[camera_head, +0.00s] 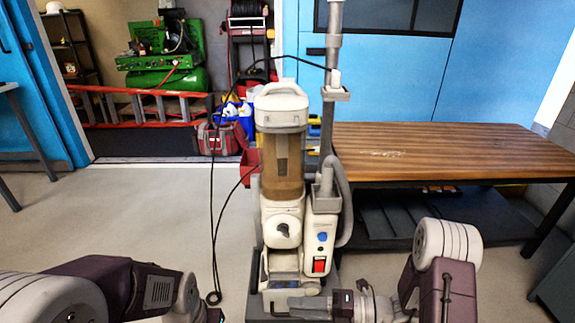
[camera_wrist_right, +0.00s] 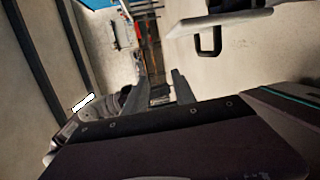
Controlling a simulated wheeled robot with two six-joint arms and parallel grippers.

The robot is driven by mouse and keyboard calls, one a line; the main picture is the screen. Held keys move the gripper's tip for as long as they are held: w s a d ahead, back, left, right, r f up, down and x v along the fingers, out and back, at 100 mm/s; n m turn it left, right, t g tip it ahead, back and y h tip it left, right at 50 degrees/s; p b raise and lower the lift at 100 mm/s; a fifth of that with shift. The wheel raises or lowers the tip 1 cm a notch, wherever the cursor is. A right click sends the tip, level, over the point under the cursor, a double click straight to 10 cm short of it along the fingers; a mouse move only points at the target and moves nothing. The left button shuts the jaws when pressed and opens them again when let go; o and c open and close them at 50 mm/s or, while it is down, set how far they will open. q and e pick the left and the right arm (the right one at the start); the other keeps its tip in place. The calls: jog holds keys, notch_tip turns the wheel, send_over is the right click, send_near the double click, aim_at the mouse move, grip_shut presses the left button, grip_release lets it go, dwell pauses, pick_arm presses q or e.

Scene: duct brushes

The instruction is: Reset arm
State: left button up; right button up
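My right arm comes in from the lower right in the head view. Its gripper (camera_head: 308,303) points left, low in front of the upright vacuum cleaner (camera_head: 284,150). In the right wrist view the two dark fingers of this gripper (camera_wrist_right: 160,88) stand apart with a gap and nothing held between them. Whether the gripper touches the vacuum's base I cannot tell. My left arm shows at the lower left of the head view. Its gripper is cut off by the bottom edge, so its fingers are hidden.
A wooden-topped workbench (camera_head: 450,150) stands right of the vacuum. A black cord (camera_head: 213,220) hangs to the floor on its left. A green compressor (camera_head: 165,68) and a red ladder (camera_head: 140,104) are at the back left. Grey floor (camera_head: 120,215) is open at left.

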jog(key=s+a+r+n+g+h, duration=0.35)
jog(key=s+r+n+g, duration=0.2)
jog(key=s+n, duration=0.4)
jog(key=s+d+f+n+g+h+p, duration=0.15)
jog(key=s+d+n+h, duration=0.35)
jog(key=n, duration=0.5)
jog(key=w+d+f+n+t+h, duration=0.2)
jog(key=w+d+n+t+h, duration=0.15)
jog(key=d+n, duration=0.4)
jog(key=w+d+f+n+t+h, duration=0.15)
jog(key=w+d+n+h, duration=0.3)
jog(key=n, duration=0.55)
notch_tip(320, 180, up, 38)
jog(key=s+p, duration=0.1)
jog(key=p, duration=3.7)
jog(key=shift+d+r, duration=0.25)
jog(key=shift+d, duration=0.05)
jog(key=shift+s, duration=0.1)
